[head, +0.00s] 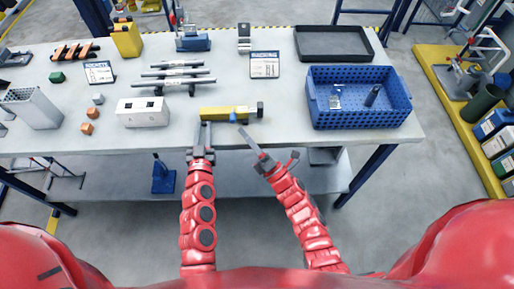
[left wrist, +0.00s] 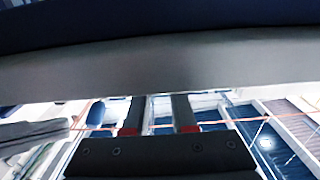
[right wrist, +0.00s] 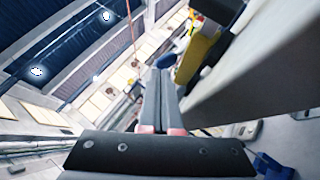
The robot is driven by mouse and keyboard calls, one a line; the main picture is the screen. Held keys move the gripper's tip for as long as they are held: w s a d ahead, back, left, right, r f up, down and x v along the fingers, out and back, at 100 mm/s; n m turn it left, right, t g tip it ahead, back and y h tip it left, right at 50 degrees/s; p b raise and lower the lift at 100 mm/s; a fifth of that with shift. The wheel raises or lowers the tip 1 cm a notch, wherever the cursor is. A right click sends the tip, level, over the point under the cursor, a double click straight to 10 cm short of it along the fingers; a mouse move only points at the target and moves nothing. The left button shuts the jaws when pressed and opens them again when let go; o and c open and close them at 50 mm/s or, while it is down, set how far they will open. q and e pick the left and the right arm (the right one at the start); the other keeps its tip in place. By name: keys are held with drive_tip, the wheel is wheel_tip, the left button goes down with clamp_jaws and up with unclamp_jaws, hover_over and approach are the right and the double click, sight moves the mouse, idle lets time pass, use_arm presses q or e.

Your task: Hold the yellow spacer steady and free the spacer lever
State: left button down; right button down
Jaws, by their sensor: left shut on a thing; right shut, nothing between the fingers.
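The yellow spacer (head: 219,113) lies near the front edge of the table, with a dark round end piece (head: 260,109) at its right. A small blue part (head: 233,118), which looks like the lever, sits on its front side. My left gripper (head: 203,128) is shut on the spacer's left part. In the left wrist view its fingers (left wrist: 160,112) stand apart and the table edge hides their tips. My right gripper (head: 245,133) is shut and empty, just in front of and right of the blue part. In the right wrist view its fingers (right wrist: 160,95) are together, near the yellow spacer (right wrist: 197,55).
The table edge (right wrist: 262,70) runs close beside my right gripper. A blue crate (head: 360,118) holding small parts stands to the right. A white block (head: 143,112) and grey rods (head: 178,82) are to the left. A black tray (head: 333,42) lies at the back.

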drive_tip(key=shift+x, duration=0.9)
drive_tip(key=shift+r+m+g+h, duration=0.35)
drive_tip(key=shift+m+h, duration=0.25)
drive_tip(key=shift+h, duration=0.1)
drive_tip(key=shift+r+m, duration=0.3)
drive_tip(key=shift+r, duration=0.05)
drive_tip(key=shift+w+r+m+g+h, duration=0.1)
drive_tip(key=shift+r+m+g+h, duration=0.15)
drive_tip(key=shift+r+m+h, duration=0.2)
drive_tip(key=shift+w+r, duration=0.1)
drive_tip(key=shift+r, duration=0.3)
drive_tip(key=shift+w+r, duration=0.2)
drive_tip(key=shift+r, duration=0.25)
drive_tip(key=shift+w+r, duration=0.25)
drive_tip(key=shift+r, duration=0.2)
drive_tip(key=shift+w+r, duration=0.85)
drive_tip(key=shift+w, duration=0.2)
drive_tip(key=shift+w+r, duration=0.8)
drive_tip(key=shift+w, duration=0.3)
